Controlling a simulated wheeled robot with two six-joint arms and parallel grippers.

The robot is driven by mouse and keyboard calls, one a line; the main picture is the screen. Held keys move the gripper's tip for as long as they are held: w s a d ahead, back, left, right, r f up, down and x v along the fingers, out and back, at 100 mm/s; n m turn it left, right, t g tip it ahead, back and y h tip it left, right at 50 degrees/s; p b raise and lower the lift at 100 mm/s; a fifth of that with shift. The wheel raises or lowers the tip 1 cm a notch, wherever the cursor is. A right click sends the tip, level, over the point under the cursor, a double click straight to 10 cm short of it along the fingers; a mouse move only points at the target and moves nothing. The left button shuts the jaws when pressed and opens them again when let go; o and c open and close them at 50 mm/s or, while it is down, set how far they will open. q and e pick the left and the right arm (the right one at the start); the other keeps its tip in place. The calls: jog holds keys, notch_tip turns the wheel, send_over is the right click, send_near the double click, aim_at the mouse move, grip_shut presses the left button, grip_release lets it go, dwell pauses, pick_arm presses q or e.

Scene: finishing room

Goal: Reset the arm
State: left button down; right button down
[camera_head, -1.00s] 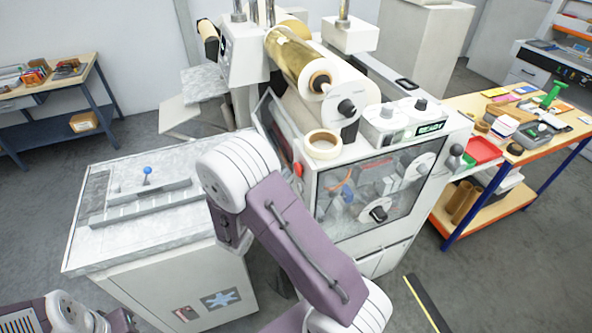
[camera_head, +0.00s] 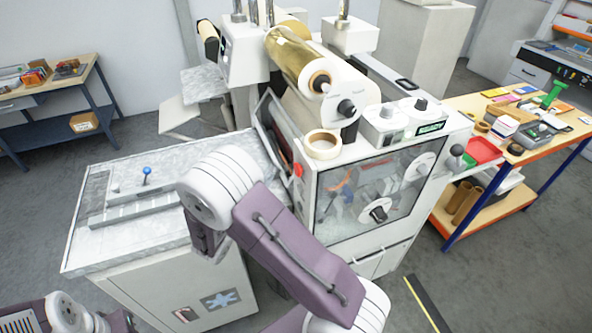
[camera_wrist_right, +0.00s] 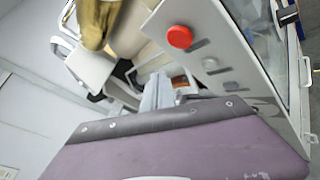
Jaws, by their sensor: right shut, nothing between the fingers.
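My right arm comes in from the bottom of the head view, purple with a white round joint. Below that joint a short dark purple end hangs down, where my right gripper (camera_head: 208,246) is; it shows only in part and its fingertips are hard to make out. It is shut and holds nothing. It is in front of the white cabinet with the grey top (camera_head: 150,225). In the right wrist view a purple link of mine fills the bottom. My left arm shows only at the bottom left corner; its gripper is out of view.
The foil machine (camera_head: 335,180) stands close to the right of my arm, its red button (camera_wrist_right: 180,37) near in the wrist view. A gold roll (camera_head: 292,52) and a tape ring (camera_head: 322,144) are on it. A blue-knobbed fixture (camera_head: 147,171) is on the cabinet. Workbenches stand left and right.

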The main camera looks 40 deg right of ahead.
dwell(0.4)
jog(key=s+d+f+m+g+y+b, duration=0.1)
jog(key=s+f+m+g+y+b, duration=0.35)
jog(key=s, duration=0.45)
jog(key=s+d+f+m+g+y+b, duration=0.1)
jog(key=s+d+f+m+g, duration=0.1)
jog(key=s+f+m+g, duration=0.35)
jog(key=s+a+f+m+t+y+b, duration=0.1)
jog(key=a+f+m+y+b, duration=0.1)
jog(key=a, duration=0.4)
jog(key=s+a+f+m+t+y+b, duration=0.1)
jog(key=s+a+f+m+y+b, duration=0.1)
jog(key=a+f+m+y, duration=0.2)
jog(key=a+m+y, duration=0.1)
jog(key=y, duration=0.1)
jog(key=shift+s+a+f+t+y, duration=0.15)
jog(key=shift+a+f+t+y, duration=0.15)
jog(key=shift+a+y, duration=0.1)
jog(key=shift+r, duration=0.1)
